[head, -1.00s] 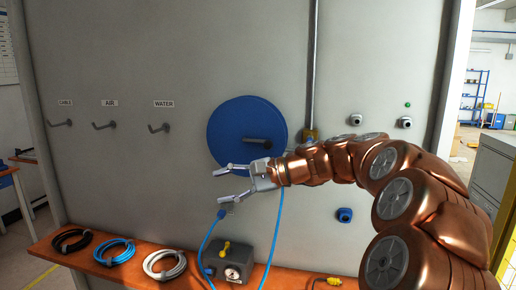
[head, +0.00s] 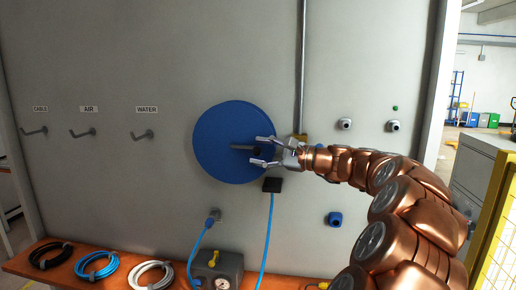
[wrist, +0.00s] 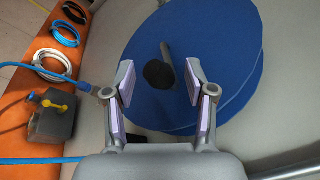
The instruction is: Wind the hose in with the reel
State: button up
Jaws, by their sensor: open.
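The blue round reel (head: 214,150) is mounted on the grey wall. Its dark crank handle shows in the wrist view (wrist: 160,74), with a round knob at its near end. My gripper (head: 262,152) is open and empty in front of the reel's right half, fingers pointing left. In the wrist view my gripper (wrist: 159,90) has the knob between and just beyond its two fingertips; I cannot tell whether they touch. The blue hose (head: 267,240) hangs down from a black block (head: 272,185) under the reel. A blue hose also ends at a wall fitting (head: 214,216).
Grey box with a gauge (head: 218,268) stands on the orange bench (head: 20,262). Coiled black, blue and white lines lie left of it. Wall hooks labelled CABLE, AIR and WATER (head: 143,135) are left of the reel. A vertical pipe (head: 303,70) runs above my wrist.

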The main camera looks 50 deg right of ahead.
jog(key=shift+w+a, duration=0.2)
jog(key=shift+w, duration=0.45)
jog(key=shift+c, duration=0.4)
grip_shut()
